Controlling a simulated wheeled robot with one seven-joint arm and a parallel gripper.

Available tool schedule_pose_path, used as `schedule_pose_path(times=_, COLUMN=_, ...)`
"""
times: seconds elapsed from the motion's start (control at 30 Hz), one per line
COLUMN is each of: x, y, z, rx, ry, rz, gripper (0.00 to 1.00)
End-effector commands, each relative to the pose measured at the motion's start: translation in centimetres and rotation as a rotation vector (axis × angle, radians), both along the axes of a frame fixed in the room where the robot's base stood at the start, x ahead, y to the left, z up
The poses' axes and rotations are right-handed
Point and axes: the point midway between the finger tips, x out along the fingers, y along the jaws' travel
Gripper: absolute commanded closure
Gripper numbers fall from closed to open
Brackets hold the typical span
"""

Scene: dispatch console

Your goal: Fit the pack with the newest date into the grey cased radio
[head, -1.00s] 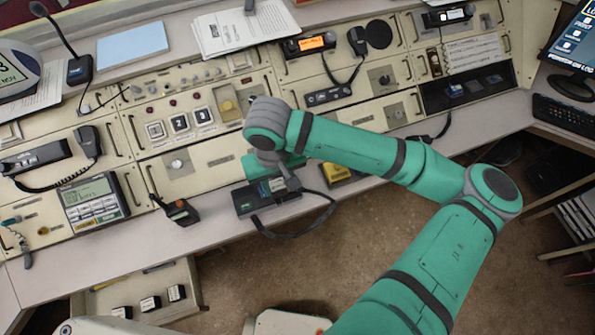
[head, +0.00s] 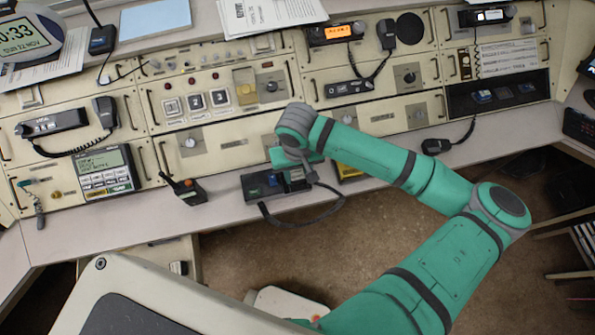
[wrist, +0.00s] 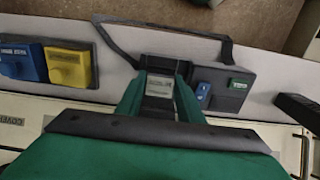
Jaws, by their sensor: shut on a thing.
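The grey cased radio (head: 258,188) lies on the desk ledge, its dark strap looping over the front edge. It also shows in the wrist view (wrist: 235,98), with a blue part and a small green label. My gripper (wrist: 160,92) is over the radio's left part in the wrist view, its fingers shut on a pack (wrist: 158,86) with a pale label. The label's date is too small to read. The pack is at or in the radio's end; how deep it sits cannot be told. In the head view my gripper (head: 297,180) partly hides the radio.
A yellow cased unit (wrist: 70,66) and a blue one (wrist: 22,62) lie beside the radio. A black handheld (head: 186,190) stands left on the ledge. A drawer (head: 190,250) below is mostly hidden; a pack (head: 178,268) shows there. Console panels rise behind.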

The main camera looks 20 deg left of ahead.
Motion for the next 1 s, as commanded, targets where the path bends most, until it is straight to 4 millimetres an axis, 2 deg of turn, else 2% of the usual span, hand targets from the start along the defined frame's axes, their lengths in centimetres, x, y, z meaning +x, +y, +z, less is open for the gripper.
schedule_pose_path(times=0.47, x=0.0, y=0.5, z=-0.9, rx=0.002, ry=-0.002, rz=0.009, gripper=1.00)
schedule_pose_path(times=0.5, x=0.0, y=0.5, z=-0.9, rx=0.002, ry=-0.002, rz=0.009, gripper=0.58)
schedule_pose_path(times=0.83, x=0.0, y=0.4, z=-0.7, rx=0.002, ry=-0.005, rz=0.008, gripper=0.58)
schedule_pose_path(times=1.0, x=0.2, y=0.1, z=0.7, rx=0.003, ry=-0.006, rz=0.001, gripper=0.58)
